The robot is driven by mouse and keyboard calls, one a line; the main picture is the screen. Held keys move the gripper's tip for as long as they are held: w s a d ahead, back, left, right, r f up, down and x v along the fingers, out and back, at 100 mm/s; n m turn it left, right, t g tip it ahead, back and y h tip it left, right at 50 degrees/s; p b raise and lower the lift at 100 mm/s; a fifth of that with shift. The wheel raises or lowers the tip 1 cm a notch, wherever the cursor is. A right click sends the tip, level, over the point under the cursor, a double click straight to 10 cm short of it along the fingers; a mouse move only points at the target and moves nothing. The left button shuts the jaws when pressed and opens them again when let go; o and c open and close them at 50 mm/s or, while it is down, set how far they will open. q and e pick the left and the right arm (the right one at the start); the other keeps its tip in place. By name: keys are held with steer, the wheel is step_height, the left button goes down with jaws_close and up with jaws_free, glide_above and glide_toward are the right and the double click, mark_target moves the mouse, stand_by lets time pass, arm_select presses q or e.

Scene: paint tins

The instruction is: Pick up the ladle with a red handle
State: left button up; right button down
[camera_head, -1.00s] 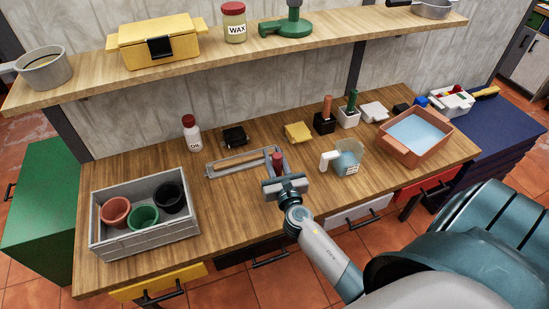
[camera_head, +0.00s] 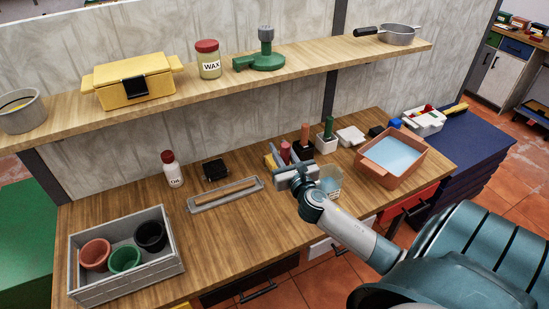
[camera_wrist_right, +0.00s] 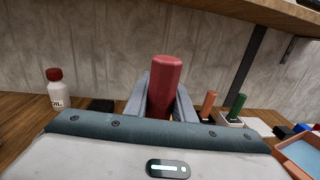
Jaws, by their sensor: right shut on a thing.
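My right gripper (camera_head: 291,170) is shut on the red handle (camera_head: 285,152), which stands upright between its fingers. In the right wrist view the red handle (camera_wrist_right: 164,88) rises between the two grey fingers (camera_wrist_right: 160,105). Its lower end is hidden behind the gripper, so I cannot tell how far it is above the table. The gripper partly covers a jug with blue contents (camera_head: 331,178). My left gripper is out of view.
A long grey tray (camera_head: 225,194) lies left of the gripper. Orange-brown (camera_head: 305,132) and green (camera_head: 328,127) handles stand behind it. A terracotta basin (camera_head: 385,172) is at the right, a grey crate (camera_head: 125,275) with pots at the left. The shelf (camera_head: 300,62) runs above.

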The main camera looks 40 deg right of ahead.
steer(key=shift+d+r, duration=0.1)
steer(key=shift+r, duration=0.05)
stand_by(0.3)
steer(key=c, duration=2.3)
jaws_free()
jaws_close()
